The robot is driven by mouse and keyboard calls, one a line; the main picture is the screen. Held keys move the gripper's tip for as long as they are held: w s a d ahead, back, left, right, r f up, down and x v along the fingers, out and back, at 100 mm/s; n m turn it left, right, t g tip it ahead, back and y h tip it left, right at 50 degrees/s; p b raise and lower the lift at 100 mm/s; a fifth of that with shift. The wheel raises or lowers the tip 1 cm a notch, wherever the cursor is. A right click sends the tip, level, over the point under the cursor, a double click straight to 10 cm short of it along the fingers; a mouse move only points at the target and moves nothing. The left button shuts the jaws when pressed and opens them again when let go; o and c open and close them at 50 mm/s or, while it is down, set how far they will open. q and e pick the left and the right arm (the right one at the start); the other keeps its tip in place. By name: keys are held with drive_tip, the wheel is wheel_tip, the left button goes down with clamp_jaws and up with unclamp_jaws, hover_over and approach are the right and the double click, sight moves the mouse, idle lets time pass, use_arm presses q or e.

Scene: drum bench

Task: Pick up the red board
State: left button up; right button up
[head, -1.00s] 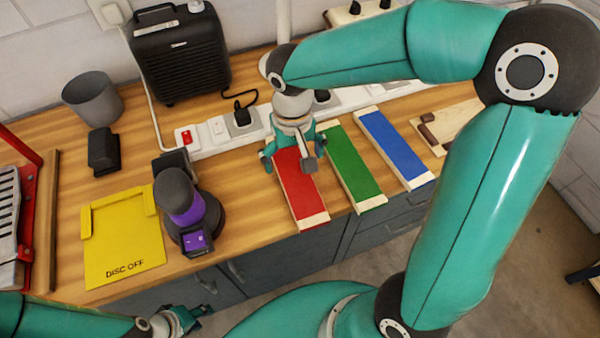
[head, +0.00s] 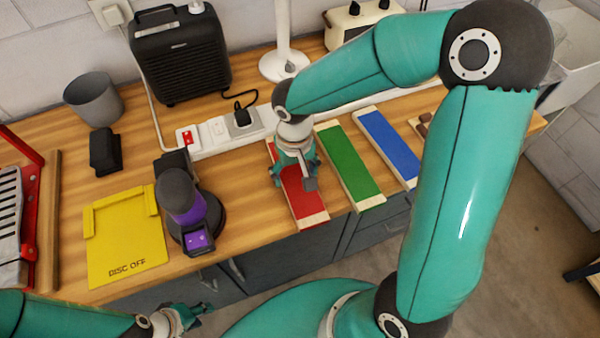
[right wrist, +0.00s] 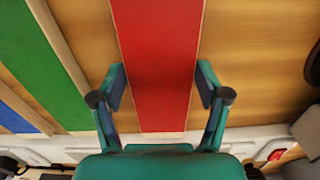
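The red board (head: 306,203) lies on the wooden bench, its pale near end at the bench's front edge. My right gripper (head: 296,178) is over the board, pointing down. In the right wrist view the red board (right wrist: 158,60) runs between the two fingers of my right gripper (right wrist: 160,88), which are open on either side of it, with a small gap on each side. I cannot tell how high the fingertips are above the bench. My left gripper (head: 190,318) is low at the bottom left of the head view, away from the board; its fingers are too small to judge.
A green board (head: 350,168) and a blue board (head: 388,145) lie to the right of the red one. A power strip (head: 215,135) runs behind. A purple and black sander (head: 186,205) and a yellow "DISC OFF" plate (head: 125,240) are to the left.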

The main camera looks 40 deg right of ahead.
drive_tip(key=c, duration=0.7)
drive_tip(key=shift+r, duration=0.2)
